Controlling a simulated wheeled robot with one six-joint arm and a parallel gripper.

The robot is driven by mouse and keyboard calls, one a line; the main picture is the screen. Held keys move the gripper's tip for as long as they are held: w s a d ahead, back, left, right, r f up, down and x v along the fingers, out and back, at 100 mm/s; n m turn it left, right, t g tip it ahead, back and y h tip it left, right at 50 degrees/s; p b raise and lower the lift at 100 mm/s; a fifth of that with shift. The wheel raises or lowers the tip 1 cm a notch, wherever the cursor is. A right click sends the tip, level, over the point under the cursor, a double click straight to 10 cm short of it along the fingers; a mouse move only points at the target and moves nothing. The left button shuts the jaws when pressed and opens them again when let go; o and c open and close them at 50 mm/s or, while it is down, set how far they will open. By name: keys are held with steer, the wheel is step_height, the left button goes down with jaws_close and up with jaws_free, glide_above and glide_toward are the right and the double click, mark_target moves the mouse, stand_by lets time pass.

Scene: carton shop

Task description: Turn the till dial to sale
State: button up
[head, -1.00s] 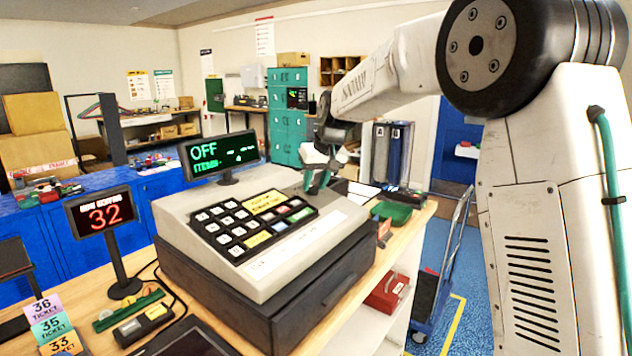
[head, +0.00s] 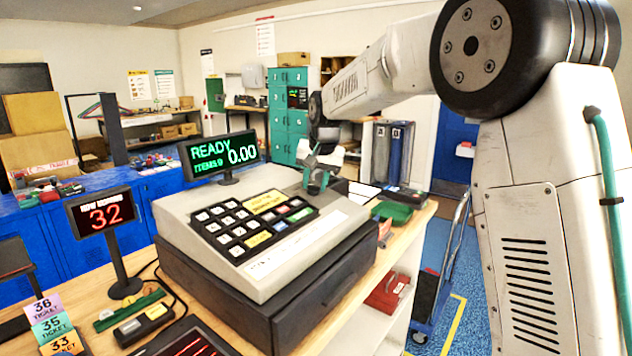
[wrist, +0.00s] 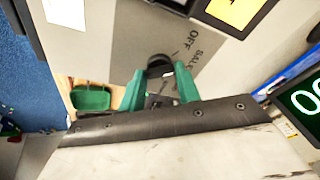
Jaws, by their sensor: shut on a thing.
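The till (head: 230,240) stands on the wooden counter, its keypad facing front. Its screen (head: 222,156) reads READY, 0.00 in green; part of the screen also shows in the wrist view (wrist: 300,100). My gripper (head: 318,186) is at the till's right rear top. In the wrist view its green fingers (wrist: 160,88) are shut on the black till dial (wrist: 160,64), one on each side. The labels OFF and SALE are printed on the grey plate (wrist: 140,30) beside the dial. The dial's pointer is hard to make out. In the head view my gripper hides the dial.
A red 32 display (head: 105,214) on a post and ticket cards (head: 52,325) stand at the counter's left. A green tray (head: 392,212) lies right of the till. A hand cart (head: 440,280) stands on the floor at the right.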

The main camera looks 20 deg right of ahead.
steer(key=shift+m, duration=1.2)
steer(key=shift+r+h, duration=0.1)
steer(key=shift+h, duration=0.2)
steer(key=o, duration=1)
steer(key=v, duration=0.7)
steer(key=shift+r, duration=0.4)
